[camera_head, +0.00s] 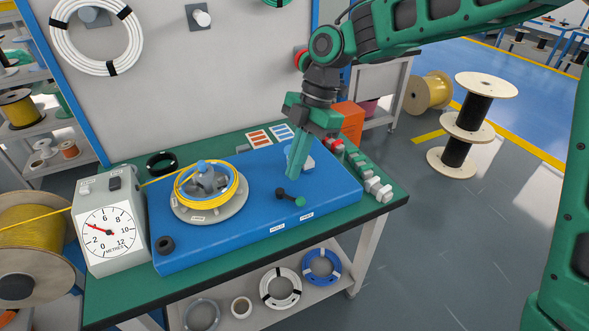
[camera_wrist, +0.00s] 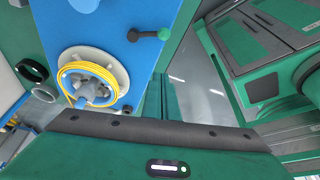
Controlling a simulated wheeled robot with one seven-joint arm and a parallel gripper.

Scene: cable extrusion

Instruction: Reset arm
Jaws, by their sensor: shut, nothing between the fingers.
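My gripper (camera_head: 294,172) points down over the right part of the blue machine base (camera_head: 335,193) in the head view. Its green fingers are shut with nothing between them. A black lever with a green knob (camera_head: 300,201) sits just below the fingertips in the picture; I cannot tell the exact gap. In the wrist view the shut fingers (camera_wrist: 162,95) show at the centre, and the lever (camera_wrist: 150,35) is above them. A coiling wheel with yellow cable (camera_head: 208,186) stands on the left part of the base. It also shows in the wrist view (camera_wrist: 92,84).
A metre dial box (camera_head: 108,232) stands at the left of the green table (camera_head: 385,208). A row of small grey and green parts (camera_head: 368,175) lines the table's right side, near an orange bin (camera_head: 348,120). Wooden spools (camera_head: 468,125) stand on the floor at right. Open floor lies between.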

